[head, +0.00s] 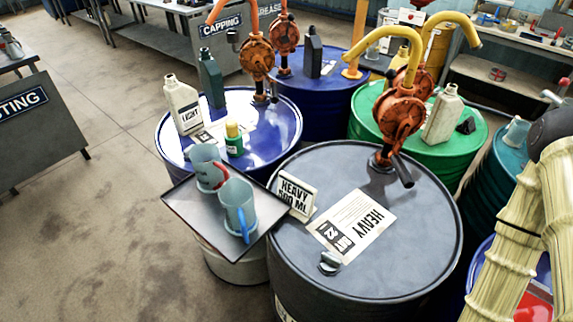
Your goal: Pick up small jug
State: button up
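Two translucent grey-blue jugs stand upright on a dark square tray (183,212) left of the grey drum. The rear jug (204,158) has a red handle, and the front jug (236,198) has a blue handle. They look close in size, so I cannot tell which is the small jug. Another pale teal vessel (517,131) stands on a teal drum at the right. My arm, in a cream sleeve, shows at the right edge. My gripper is not in view.
The grey drum (420,235) carries a "HEAVY 300 ML" sign (296,194), a paper label (352,226) and a rotary pump (399,112). Bottles (183,104) and a small green bottle (234,140) stand on the blue drum (285,125) behind the tray. Open floor lies left.

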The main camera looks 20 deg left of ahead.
aim_at(236, 199)
jog(key=z, duration=0.75)
jog(key=k, duration=2)
jog(key=u, duration=1.9)
